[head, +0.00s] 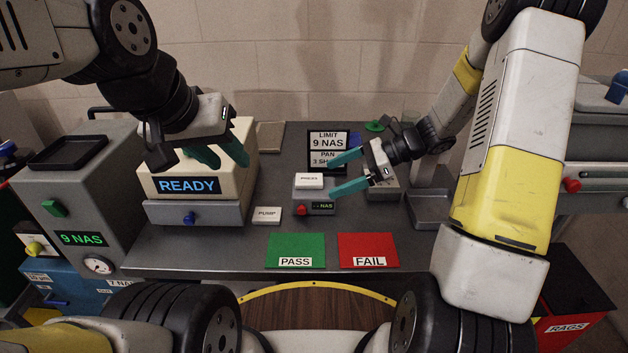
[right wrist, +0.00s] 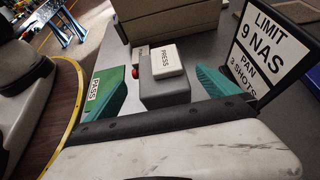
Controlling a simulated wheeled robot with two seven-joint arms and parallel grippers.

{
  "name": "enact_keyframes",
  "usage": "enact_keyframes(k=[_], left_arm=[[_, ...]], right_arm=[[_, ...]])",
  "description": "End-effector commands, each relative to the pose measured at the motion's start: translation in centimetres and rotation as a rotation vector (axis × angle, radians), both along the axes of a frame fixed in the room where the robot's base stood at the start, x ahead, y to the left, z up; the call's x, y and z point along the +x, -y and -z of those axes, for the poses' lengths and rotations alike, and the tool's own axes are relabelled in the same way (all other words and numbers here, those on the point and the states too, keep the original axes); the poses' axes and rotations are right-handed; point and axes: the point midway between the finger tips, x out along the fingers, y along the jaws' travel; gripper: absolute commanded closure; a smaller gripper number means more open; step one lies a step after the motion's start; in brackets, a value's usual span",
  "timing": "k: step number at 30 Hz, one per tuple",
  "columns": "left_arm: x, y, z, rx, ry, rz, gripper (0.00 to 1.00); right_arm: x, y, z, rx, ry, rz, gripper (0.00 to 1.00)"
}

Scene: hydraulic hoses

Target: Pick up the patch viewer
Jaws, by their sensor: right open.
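The small grey box with a white PRESS block on top, a red button and a small green "NAS" display appears to be the patch viewer (head: 318,199). It stands on the dark bench and also shows in the right wrist view (right wrist: 163,92). My right gripper (head: 340,175) is open beside it, with its green fingers pointing toward it. In the right wrist view the box shows between the two spread fingers, and no contact can be made out. My left gripper (head: 229,163) is open and empty, in front of the cream READY machine (head: 240,145).
A LIMIT 9 NAS sign (head: 328,138) stands just behind the box. A white PUMP block (head: 267,215) is at its left. Green PASS (head: 295,245) and red FAIL (head: 368,244) mats lie at the front edge. A grey tray (head: 430,210) is at the right.

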Motion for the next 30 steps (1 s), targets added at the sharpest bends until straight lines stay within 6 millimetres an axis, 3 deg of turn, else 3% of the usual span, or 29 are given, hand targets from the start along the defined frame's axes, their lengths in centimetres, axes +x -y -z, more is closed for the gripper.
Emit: enact_keyframes(k=[10,17,29,30], left_arm=[[0.0,0.0,0.0,0.0,0.0,0.0,0.64],[0.0,0.0,0.0,0.0,0.0,0.0,0.64],[0.0,0.0,0.0,0.0,0.0,0.0,0.64],[0.0,0.0,0.0,0.0,0.0,0.0,0.64]], right_arm=[[0.0,-3.9,2.5,-0.001,-0.001,-0.003,0.0],[0.1,-4.1,2.7,-0.001,0.001,0.0,0.0],[0.1,-4.1,2.7,-0.002,0.002,-0.001,0.75],[0.1,-4.1,2.6,-0.001,0.002,-0.001,0.76]])
